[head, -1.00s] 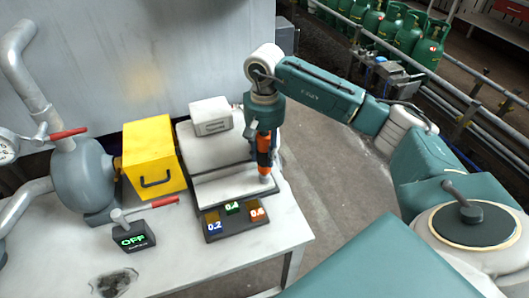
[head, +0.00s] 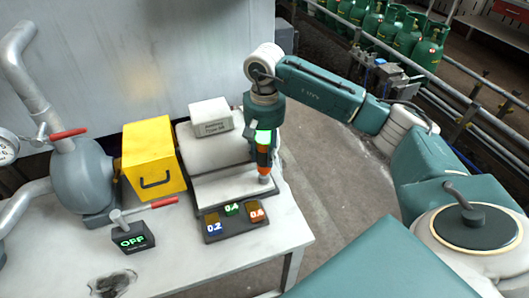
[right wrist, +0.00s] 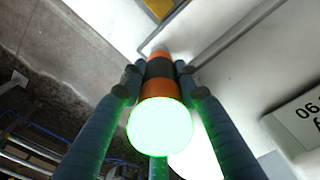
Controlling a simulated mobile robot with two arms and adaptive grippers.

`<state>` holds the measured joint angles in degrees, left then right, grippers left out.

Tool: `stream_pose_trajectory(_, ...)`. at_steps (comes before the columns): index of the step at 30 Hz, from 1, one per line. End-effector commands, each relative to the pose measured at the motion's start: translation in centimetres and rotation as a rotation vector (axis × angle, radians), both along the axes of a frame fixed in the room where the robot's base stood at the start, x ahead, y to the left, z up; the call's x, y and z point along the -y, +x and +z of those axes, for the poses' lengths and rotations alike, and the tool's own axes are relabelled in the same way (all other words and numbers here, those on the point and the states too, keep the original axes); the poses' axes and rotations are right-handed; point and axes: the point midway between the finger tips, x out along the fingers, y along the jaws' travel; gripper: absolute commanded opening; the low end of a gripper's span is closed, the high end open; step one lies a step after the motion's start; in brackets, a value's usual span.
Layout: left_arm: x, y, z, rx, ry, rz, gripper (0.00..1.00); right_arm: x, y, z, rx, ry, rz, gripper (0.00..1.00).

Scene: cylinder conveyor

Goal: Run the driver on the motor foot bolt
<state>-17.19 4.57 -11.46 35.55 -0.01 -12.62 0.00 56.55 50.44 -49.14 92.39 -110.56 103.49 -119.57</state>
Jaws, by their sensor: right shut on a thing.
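My right gripper (head: 264,142) is shut on an orange and dark driver (head: 263,158) and holds it about upright. The driver's grey tip (head: 265,179) points down at the right edge of the pale stepped machine base (head: 230,187). The bolt under the tip is hidden, so I cannot tell whether they touch. A bright green light glows at the driver's upper end. In the right wrist view the driver (right wrist: 158,68) sits between the fingers, its lit round end facing the camera. My left gripper is not in view.
A dark tray (head: 236,237) with blocks marked 0.2, 0.4 and 0.6 stands in front of the base. A white labelled box (head: 211,117) sits behind. A yellow box (head: 153,157) and a black OFF panel (head: 134,238) are left. The white table's front right is clear.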

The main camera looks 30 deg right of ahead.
Motion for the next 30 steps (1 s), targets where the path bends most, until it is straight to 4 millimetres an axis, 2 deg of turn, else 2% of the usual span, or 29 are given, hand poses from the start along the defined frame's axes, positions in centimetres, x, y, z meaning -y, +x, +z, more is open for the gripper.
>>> stream_pose_trajectory(2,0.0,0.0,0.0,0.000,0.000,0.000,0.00,-0.3,-0.4,-0.5,-0.017,0.002,0.005,0.00)
stream_pose_trajectory(19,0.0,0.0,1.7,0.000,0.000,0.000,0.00,-0.1,-0.2,3.0,-0.008,0.000,0.003,0.00)
stream_pose_trajectory(30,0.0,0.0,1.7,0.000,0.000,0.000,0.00,-0.1,-0.2,3.3,-0.006,0.000,0.002,0.00)
